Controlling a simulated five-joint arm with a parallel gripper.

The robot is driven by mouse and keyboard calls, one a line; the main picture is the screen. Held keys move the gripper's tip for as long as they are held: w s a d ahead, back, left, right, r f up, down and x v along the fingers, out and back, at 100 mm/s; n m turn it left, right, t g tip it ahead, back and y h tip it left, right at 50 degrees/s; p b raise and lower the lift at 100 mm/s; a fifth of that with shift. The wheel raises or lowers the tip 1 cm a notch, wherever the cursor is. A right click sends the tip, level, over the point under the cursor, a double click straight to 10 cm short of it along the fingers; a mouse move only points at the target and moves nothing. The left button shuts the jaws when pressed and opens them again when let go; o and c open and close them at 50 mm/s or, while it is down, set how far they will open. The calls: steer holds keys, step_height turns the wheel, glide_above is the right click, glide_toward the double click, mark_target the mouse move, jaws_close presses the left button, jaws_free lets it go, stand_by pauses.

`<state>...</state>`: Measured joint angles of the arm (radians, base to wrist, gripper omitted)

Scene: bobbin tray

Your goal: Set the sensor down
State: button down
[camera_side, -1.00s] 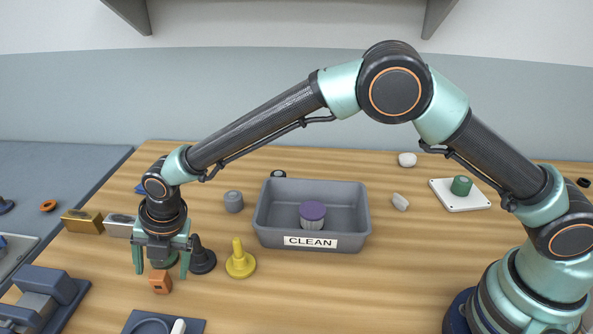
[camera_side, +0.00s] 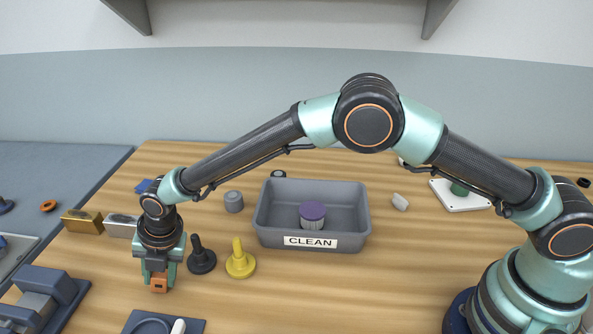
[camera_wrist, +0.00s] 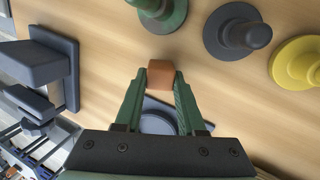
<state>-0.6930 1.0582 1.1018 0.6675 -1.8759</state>
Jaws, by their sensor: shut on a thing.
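The sensor appears to be the small orange block (camera_side: 159,284), at the left front of the wooden table. My gripper (camera_side: 159,277) points down over it, with a finger on either side. In the wrist view the orange block (camera_wrist: 161,74) sits between the two green fingertips (camera_wrist: 160,78), which are shut on it. It is at or very near the table top; I cannot tell whether its underside touches. Its sides are partly hidden by the fingers.
A black peg (camera_side: 202,261) and a yellow peg (camera_side: 240,264) stand close to the right. A green peg (camera_wrist: 165,12) shows in the wrist view. A dark blue plate (camera_side: 150,325) lies in front, a blue-grey fixture (camera_side: 50,286) at left. The grey CLEAN tray (camera_side: 262,222) holds a purple-topped thing.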

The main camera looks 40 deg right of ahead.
mark_target(160, 275)
step_height(160, 275, up, 20)
stand_by(0.6)
steer(key=shift+f, duration=0.1)
stand_by(0.6)
step_height(160, 275, down, 20)
steer(key=shift+r, duration=0.25)
stand_by(0.3)
steer(key=shift+f, duration=0.15)
steer(key=c, duration=0.5)
jaws_free()
